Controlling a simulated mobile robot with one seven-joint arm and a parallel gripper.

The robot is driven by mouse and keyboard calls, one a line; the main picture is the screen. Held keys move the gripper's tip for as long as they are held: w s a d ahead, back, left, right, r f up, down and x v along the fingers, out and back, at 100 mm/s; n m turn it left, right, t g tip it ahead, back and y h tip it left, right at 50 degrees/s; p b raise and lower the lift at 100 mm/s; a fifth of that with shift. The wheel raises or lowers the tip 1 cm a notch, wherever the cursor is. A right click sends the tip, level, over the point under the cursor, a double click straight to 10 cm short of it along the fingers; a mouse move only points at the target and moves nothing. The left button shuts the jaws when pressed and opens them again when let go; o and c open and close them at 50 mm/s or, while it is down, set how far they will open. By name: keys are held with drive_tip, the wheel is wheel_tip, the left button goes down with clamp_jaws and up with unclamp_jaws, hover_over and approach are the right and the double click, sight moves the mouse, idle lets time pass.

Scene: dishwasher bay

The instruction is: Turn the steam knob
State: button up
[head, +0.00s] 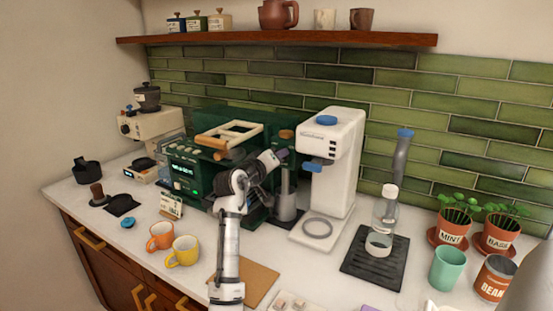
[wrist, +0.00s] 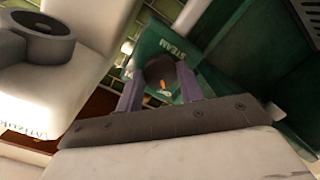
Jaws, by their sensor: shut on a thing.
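The steam knob (wrist: 159,69) is a dark round knob with a small orange mark. It sits on the green coffee machine below the word STEAM in the wrist view. My gripper (wrist: 160,83) has one finger on each side of the knob and is shut on it. In the head view my gripper (head: 279,157) is at the right end of the green machine (head: 190,178), and the knob cannot be made out clearly there. The knob's far side is hidden.
A white appliance (head: 332,165) stands close to the right of my gripper, and a steel cylinder (head: 286,203) stands below it. Orange (head: 161,236) and yellow (head: 183,251) mugs are in front of the machine. A dark ribbed mat (head: 372,262) holds a clear bottle (head: 385,208).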

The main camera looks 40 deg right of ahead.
drive_tip(key=o, duration=1)
drive_tip(key=b+v, duration=0.4)
drive_tip(key=v, duration=1)
drive_tip(key=shift+b, duration=0.4)
